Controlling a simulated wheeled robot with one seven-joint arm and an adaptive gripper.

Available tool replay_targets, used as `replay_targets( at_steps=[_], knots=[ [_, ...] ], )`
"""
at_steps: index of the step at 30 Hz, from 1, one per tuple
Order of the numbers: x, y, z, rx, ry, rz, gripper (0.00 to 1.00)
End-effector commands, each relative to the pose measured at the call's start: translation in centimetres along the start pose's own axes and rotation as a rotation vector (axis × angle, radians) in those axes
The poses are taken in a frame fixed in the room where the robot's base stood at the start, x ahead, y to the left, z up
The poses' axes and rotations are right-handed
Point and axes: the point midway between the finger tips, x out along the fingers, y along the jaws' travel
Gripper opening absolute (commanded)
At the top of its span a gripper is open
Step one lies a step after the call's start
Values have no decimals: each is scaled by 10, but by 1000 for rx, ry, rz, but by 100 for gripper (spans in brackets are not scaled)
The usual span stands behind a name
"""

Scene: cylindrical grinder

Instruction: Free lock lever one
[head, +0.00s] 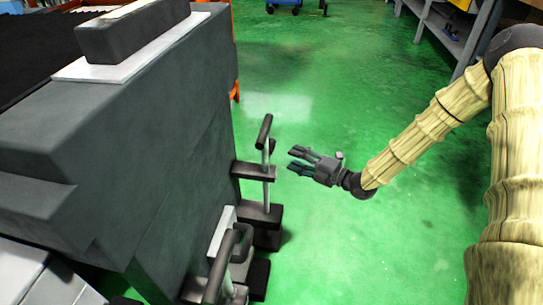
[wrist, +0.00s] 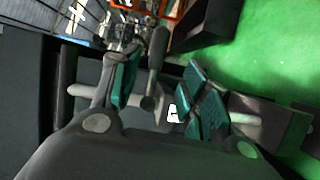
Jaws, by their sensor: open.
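A lever with a black grip (head: 264,131) on a pale rod stands upright on dark brackets (head: 254,170) at the side of the grey grinder (head: 170,150). A second dark-gripped lever (head: 220,268) is nearer, at the bottom of the head view. No label shows which is lever one. My gripper (head: 299,161) is open and empty, just right of the farther lever and pointing at it, with a small gap. In the wrist view, a dark lever grip (wrist: 157,48) appears between the teal-padded fingers (wrist: 160,85); contact cannot be told there.
The green floor (head: 340,90) is clear to the right of the grinder. Grey shelving (head: 450,35) stands at the back right. An orange frame (head: 235,90) shows behind the grinder. The brackets jut out beside and below my gripper.

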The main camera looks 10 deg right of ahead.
Motion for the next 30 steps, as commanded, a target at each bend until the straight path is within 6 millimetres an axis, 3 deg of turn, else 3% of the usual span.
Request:
replay_targets(
  at_steps=[8, 24, 30],
  knots=[
    [6, 0, 5, -53, 11, 26, 45],
    [86, 0, 4, -51, 10, 26, 45],
    [103, 2, 3, -50, 10, 25, 45]
  ],
)
